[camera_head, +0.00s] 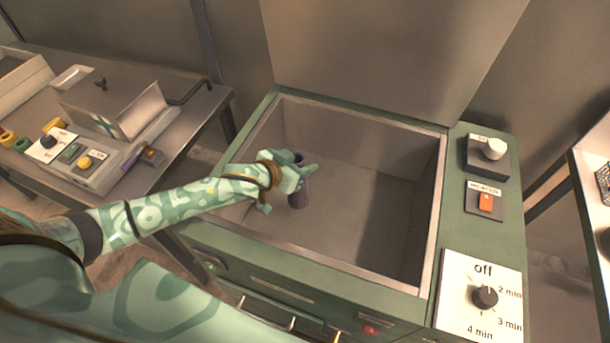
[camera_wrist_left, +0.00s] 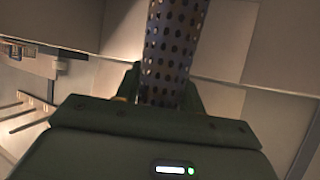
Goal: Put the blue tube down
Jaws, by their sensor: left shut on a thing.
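The left wrist view shows the tube (camera_wrist_left: 170,45) as a dark cylinder with many holes, between the fingers of the left gripper (camera_wrist_left: 165,88). I cannot tell whether the tube's lower end touches the chamber floor (camera_head: 368,215). My right gripper is in neither view.
The chamber's raised lid (camera_head: 375,50) stands open behind it. A dial (camera_head: 485,297), an orange switch (camera_head: 486,202) and a white knob (camera_head: 494,149) sit on the right panel. A metal bench (camera_head: 190,110) with a button box stands left. The chamber's right half is empty.

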